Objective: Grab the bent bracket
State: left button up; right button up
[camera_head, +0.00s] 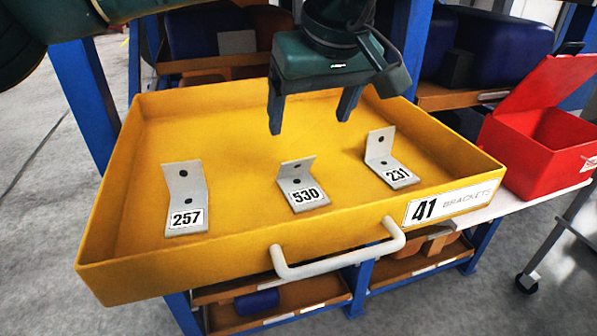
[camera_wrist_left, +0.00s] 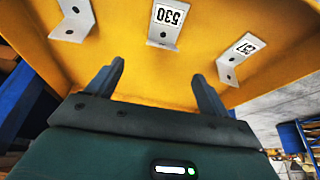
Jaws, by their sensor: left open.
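Three grey L-shaped metal brackets stand in a row in a yellow drawer (camera_head: 225,115). They are labelled 257 (camera_head: 185,190), 530 (camera_head: 298,180) and 231 (camera_head: 383,155). All three have a bend with holes; I cannot tell which one is meant by the bent bracket. My left gripper (camera_head: 310,122) is open and empty above the drawer, behind and above bracket 530, touching none. The left wrist view shows its two fingers (camera_wrist_left: 158,72) apart, with bracket 530 (camera_wrist_left: 163,32) ahead, bracket 257 (camera_wrist_left: 230,68) to the right and bracket 231 (camera_wrist_left: 75,20) to the left, its label out of frame. My right gripper is not in view.
The drawer has raised walls, a white front handle (camera_head: 340,255) and a "41 brackets" label (camera_head: 455,203). A red box (camera_head: 540,140) with its lid open stands to the right. Shelving with blue posts (camera_head: 82,100) is behind. Bare drawer floor lies between the brackets.

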aim_at(300, 160)
pick_arm(q)
jog(key=x, duration=0.5)
jog(key=shift+s+a+f, duration=0.1)
jog(key=shift+s+f, duration=0.1)
jog(key=shift+f, duration=0.25)
jog(key=shift+x, duration=3.25)
jog(key=shift+s, duration=0.1)
jog(key=c, duration=1.3)
jog(key=shift+o, duration=0.2)
